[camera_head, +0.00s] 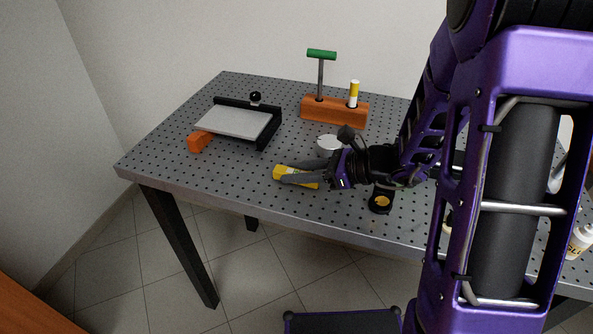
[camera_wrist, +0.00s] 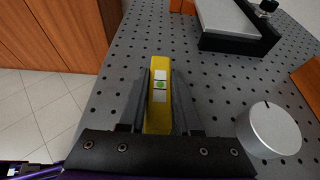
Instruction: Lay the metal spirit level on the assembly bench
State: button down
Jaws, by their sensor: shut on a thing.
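The spirit level is a yellow bar with a green vial and pale labels. In the head view the spirit level (camera_head: 280,172) is near the front edge of the assembly bench (camera_head: 180,170), a grey perforated top on black legs. My gripper (camera_head: 295,179) is shut on it, with dark fingers along its sides. In the wrist view the spirit level (camera_wrist: 159,66) points away between the two fingers of my gripper (camera_wrist: 160,88). It is over the bench top (camera_wrist: 205,75) and looks low and roughly level. I cannot tell whether it touches the surface.
A black frame with a grey plate (camera_head: 235,122) and an orange block (camera_head: 199,141) are back left. An orange rack (camera_head: 335,112) holds a green-handled tool and a yellow-topped stick. A round metal piece (camera_wrist: 268,130) stands right of my gripper. A black-and-yellow piece (camera_head: 380,202) is near the front edge.

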jog(key=shift+f, duration=0.25)
jog(key=c, duration=0.5)
grip_release()
notch_tip(320, 180, up, 10)
jog(key=p, duration=0.2)
jog(key=shift+p, duration=0.4)
jog(key=shift+d, duration=0.1)
